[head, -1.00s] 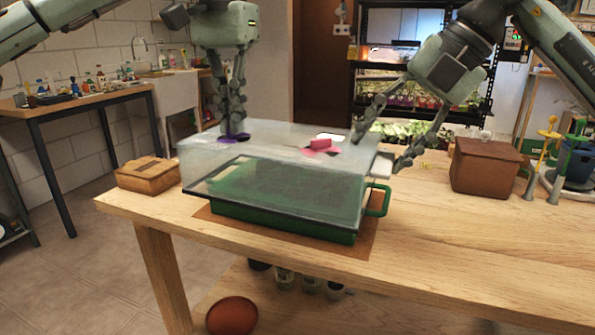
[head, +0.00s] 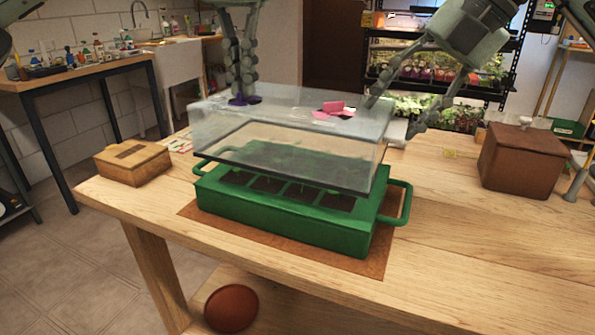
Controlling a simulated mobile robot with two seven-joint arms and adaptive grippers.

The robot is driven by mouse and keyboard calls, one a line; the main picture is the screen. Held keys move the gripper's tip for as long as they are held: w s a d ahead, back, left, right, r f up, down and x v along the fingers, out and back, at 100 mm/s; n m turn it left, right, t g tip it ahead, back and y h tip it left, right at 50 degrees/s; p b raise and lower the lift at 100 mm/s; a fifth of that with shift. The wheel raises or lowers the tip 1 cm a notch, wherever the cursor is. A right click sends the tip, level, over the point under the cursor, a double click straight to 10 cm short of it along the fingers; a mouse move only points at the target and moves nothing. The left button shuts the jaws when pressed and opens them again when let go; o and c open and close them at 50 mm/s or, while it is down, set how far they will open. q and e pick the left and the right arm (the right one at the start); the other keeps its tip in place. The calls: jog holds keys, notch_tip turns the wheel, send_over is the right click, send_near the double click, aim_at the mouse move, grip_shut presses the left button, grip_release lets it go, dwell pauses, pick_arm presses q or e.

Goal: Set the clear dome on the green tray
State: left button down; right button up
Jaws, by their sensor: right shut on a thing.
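The clear dome (head: 290,115) is a box-like transparent cover with a dark lower rim, a pink tab and a purple patch on top. It hangs above the green tray (head: 285,222), with a gap along the front. The tray holds dark soil cells with small seedlings and has side handles. My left gripper (head: 243,100) points down with its fingertips at the purple patch; whether it grips is unclear. My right gripper (head: 392,118) is shut on the dome's right end, by a pale block.
The tray stands on a brown mat (head: 350,264) on the wooden table (head: 470,240). A small wooden box (head: 133,162) is at the left and a brown lidded box (head: 522,160) at the right. The table's front right is clear.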

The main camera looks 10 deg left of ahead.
aim_at(246, 99)
pick_arm(q)
jog(key=shift+d, duration=0.3)
pick_arm(e)
jog(key=shift+s+a, duration=0.1)
jog(key=shift+a, duration=0.15)
